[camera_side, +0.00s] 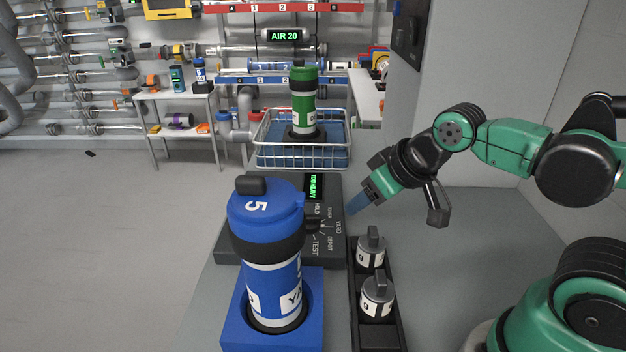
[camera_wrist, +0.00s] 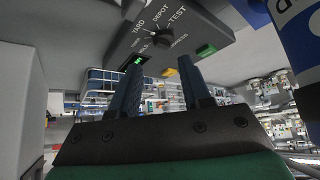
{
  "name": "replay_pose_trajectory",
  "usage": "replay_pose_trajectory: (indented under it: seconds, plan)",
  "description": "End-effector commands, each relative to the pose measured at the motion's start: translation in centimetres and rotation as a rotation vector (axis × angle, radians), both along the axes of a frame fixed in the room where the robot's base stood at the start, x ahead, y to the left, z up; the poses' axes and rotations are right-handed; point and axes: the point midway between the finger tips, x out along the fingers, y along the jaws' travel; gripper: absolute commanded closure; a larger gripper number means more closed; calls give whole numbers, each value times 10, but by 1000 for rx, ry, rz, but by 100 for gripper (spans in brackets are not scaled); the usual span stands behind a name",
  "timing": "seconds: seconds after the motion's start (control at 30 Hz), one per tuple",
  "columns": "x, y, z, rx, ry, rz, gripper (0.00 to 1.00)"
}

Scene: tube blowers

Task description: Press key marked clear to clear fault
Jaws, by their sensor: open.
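A dark control box (camera_side: 275,245) sits on the grey bench. Its green display (camera_side: 315,187) reads TOO HEAVY. A dial (camera_wrist: 157,38) on it has labels including YARD, DEPOT, TEST and HOLD around it. No marking "clear" is legible. My gripper (camera_side: 357,205) is open and empty at the box's right side, fingers pointing down-left. Its two fingers (camera_wrist: 161,75) appear apart in the wrist view, below the box.
A blue canister (camera_side: 268,232) marked 5 stands in a blue holder (camera_side: 233,318) in front of the box. A green canister (camera_side: 304,98) stands in a wire basket (camera_side: 262,155) behind. A sign (camera_side: 283,35) reads AIR 20.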

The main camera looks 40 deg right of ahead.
Motion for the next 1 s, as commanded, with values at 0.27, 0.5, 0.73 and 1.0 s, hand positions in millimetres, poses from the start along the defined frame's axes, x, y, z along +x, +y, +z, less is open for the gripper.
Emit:
replay_pose_trajectory:
  seconds: [0.27,0.5,0.73,1.0]
  plan:
    - [0,0,0,-1,-1,-1,100]
    - [0,0,0,-1,-1,-1,100]
    - [0,0,0,-1,-1,-1,100]
    - [0,0,0,-1,-1,-1,100]
